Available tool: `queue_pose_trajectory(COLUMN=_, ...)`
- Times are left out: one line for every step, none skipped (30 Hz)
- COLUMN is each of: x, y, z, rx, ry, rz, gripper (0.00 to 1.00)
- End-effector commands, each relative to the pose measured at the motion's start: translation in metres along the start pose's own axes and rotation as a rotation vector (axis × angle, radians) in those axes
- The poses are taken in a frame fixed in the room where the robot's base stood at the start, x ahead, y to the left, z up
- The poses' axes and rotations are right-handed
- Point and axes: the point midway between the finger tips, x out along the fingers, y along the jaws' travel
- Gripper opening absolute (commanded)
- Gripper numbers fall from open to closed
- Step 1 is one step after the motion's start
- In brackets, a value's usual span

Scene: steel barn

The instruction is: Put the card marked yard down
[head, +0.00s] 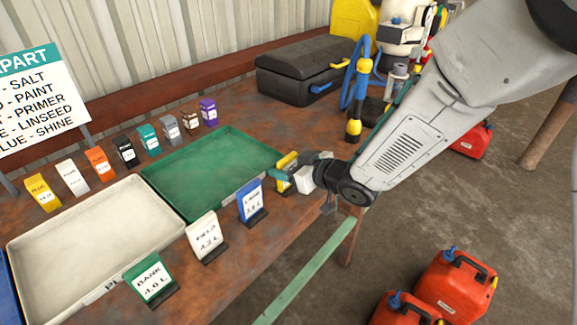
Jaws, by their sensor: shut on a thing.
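A yellow card (289,160) is at the front right edge of the table, in line with the other cards. Its lettering is too small and too covered to read. My gripper (283,175) reaches in from the right and is shut on this yellow card. A teal fingertip crosses its face. The card looks about upright; whether its foot touches the table I cannot tell. To its left stand a blue card (251,203), a white card (206,236) and a green card marked BANK (150,279), each on a dark foot.
A green tray (262,148) and a cream tray (172,205) lie behind the cards. Several small coloured cartons stand along the back. A black toolbox (305,70) and a blue-and-yellow tool (354,120) stand at the right. Red cans (455,285) are on the floor.

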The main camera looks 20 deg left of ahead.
Motion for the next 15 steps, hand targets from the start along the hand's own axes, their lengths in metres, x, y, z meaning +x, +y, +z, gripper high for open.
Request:
queue_pose_trajectory(x=0.0001, y=0.0, z=-0.0001, rx=0.0, ry=0.0, rz=0.0, gripper=0.34)
queue_pose_trajectory(x=0.0002, y=0.0, z=0.0002, rx=0.0, ry=0.0, rz=0.0, gripper=0.34)
queue_pose_trajectory(x=0.0005, y=-0.0001, z=0.0012, rx=0.0, ry=-0.001, rz=0.0, gripper=0.34)
queue_pose_trajectory(x=0.0009, y=-0.0001, z=0.0022, rx=0.001, ry=-0.001, rz=0.0, gripper=0.34)
queue_pose_trajectory(x=0.0012, y=-0.0002, z=0.0032, rx=0.001, ry=-0.001, rz=-0.001, gripper=0.34)
queue_pose_trajectory(x=0.0012, y=-0.0002, z=0.0031, rx=0.001, ry=-0.001, rz=-0.001, gripper=0.66)
queue_pose_trajectory(x=0.0011, y=-0.0002, z=0.0029, rx=0.0, ry=-0.001, rz=-0.001, gripper=0.74)
queue_pose_trajectory(x=0.0011, y=-0.0003, z=0.0029, rx=0.0, ry=-0.001, rz=-0.001, gripper=0.8)
queue_pose_trajectory(x=0.0011, y=-0.0003, z=0.0028, rx=0.0, ry=-0.001, rz=-0.001, gripper=0.8)
queue_pose_trajectory(x=0.0011, y=-0.0003, z=0.0028, rx=0.0, ry=-0.001, rz=-0.001, gripper=0.8)
queue_pose_trajectory(x=0.0011, y=-0.0003, z=0.0028, rx=0.0, ry=-0.001, rz=-0.001, gripper=0.8)
queue_pose_trajectory(x=0.0011, y=-0.0004, z=0.0027, rx=0.0, ry=-0.001, rz=-0.001, gripper=0.8)
queue_pose_trajectory(x=0.0012, y=-0.0004, z=0.0027, rx=0.0, ry=-0.001, rz=-0.001, gripper=0.8)
queue_pose_trajectory(x=0.0012, y=-0.0004, z=0.0027, rx=0.0, ry=-0.001, rz=-0.001, gripper=0.8)
queue_pose_trajectory(x=0.0011, y=-0.0004, z=0.0026, rx=0.0, ry=-0.001, rz=-0.001, gripper=0.8)
